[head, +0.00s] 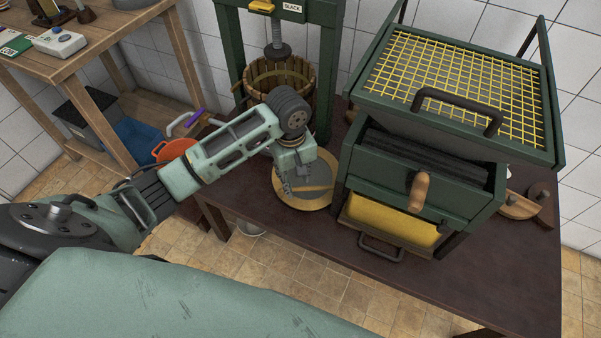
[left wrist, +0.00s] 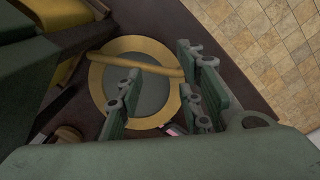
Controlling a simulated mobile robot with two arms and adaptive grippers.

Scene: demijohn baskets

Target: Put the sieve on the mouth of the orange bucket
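The sieve (head: 312,201) is a round, shallow thing with a pale wooden rim, a grey mesh and a wooden bar across it. It lies on the dark table. It also shows in the left wrist view (left wrist: 152,96), below my fingers. My left gripper (head: 303,186) is over the sieve, pointing down. In the left wrist view its fingers (left wrist: 160,88) are apart with nothing clearly held between them; contact with the bar cannot be told. The orange bucket (head: 171,150) is partly hidden behind my left arm, low at the left. My right gripper is not in view.
A green machine with a yellow grid top (head: 450,85) stands right of the sieve. A green press with a slatted basket (head: 262,80) stands behind it. A wooden bench (head: 105,42) is at the left. The dark table (head: 480,285) is bare at the front right.

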